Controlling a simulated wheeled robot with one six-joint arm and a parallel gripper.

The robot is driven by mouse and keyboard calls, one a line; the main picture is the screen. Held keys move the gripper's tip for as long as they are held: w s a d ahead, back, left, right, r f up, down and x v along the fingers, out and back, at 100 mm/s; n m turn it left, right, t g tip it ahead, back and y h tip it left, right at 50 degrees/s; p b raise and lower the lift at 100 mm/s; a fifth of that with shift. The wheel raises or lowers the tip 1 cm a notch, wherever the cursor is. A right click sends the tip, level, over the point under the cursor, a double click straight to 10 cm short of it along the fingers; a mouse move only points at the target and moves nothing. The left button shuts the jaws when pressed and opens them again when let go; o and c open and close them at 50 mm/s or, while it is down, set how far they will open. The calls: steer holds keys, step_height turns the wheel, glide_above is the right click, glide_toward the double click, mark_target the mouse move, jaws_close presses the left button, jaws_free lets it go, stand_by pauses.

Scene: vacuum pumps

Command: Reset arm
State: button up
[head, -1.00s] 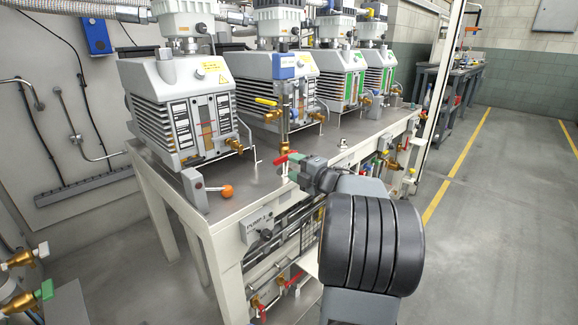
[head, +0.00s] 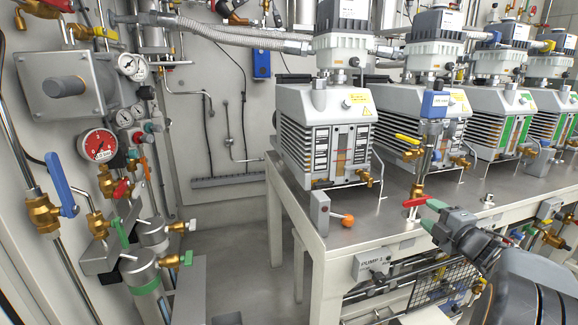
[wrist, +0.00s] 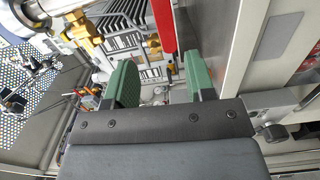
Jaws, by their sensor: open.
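My gripper (head: 432,215) is at the front edge of the pump bench, just beside a valve with a red lever (head: 416,202). In the wrist view its two green fingers (wrist: 160,80) stand apart, with nothing held between them. A long red bar (wrist: 165,28) shows just beyond the fingers, nearer the right one; I cannot tell if it touches that finger. My arm reaches in from the lower right of the head view.
The bench (head: 400,236) carries several vacuum pumps; the nearest pump (head: 325,135) stands behind an orange-knobbed lever (head: 347,220). At left are a red gauge (head: 97,145), a blue-handled valve (head: 62,185) and pipes. Grey floor (head: 245,262) is free between them.

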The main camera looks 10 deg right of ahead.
steer(key=a+r+m+g+h+p, duration=0.2)
steer(key=a+r+m+h+p, duration=0.15)
steer(key=r+m+p, duration=0.35)
steer(key=a+r+m+g+h+p, duration=0.1)
steer(key=a+r+m+h+p, duration=0.25)
steer(key=r+p, duration=0.55)
steer(key=s+a+r+m+g+y+p, duration=0.2)
steer(key=s+a+m+g+p, duration=0.2)
steer(key=s+a+p, duration=0.5)
steer(key=s+a+r+m+g+y+p, duration=0.2)
steer(key=s+a+r+m+g+p, duration=0.1)
steer(key=s+a+g+p, duration=0.4)
steer(key=s+a+m+p, duration=0.1)
steer(key=a+p, duration=0.1)
steer(key=a, duration=0.1)
steer(key=shift+s+a+r+m+y, duration=0.15)
steer(key=shift+s+r+m+y, duration=0.1)
steer(key=shift+s+m+y, duration=0.1)
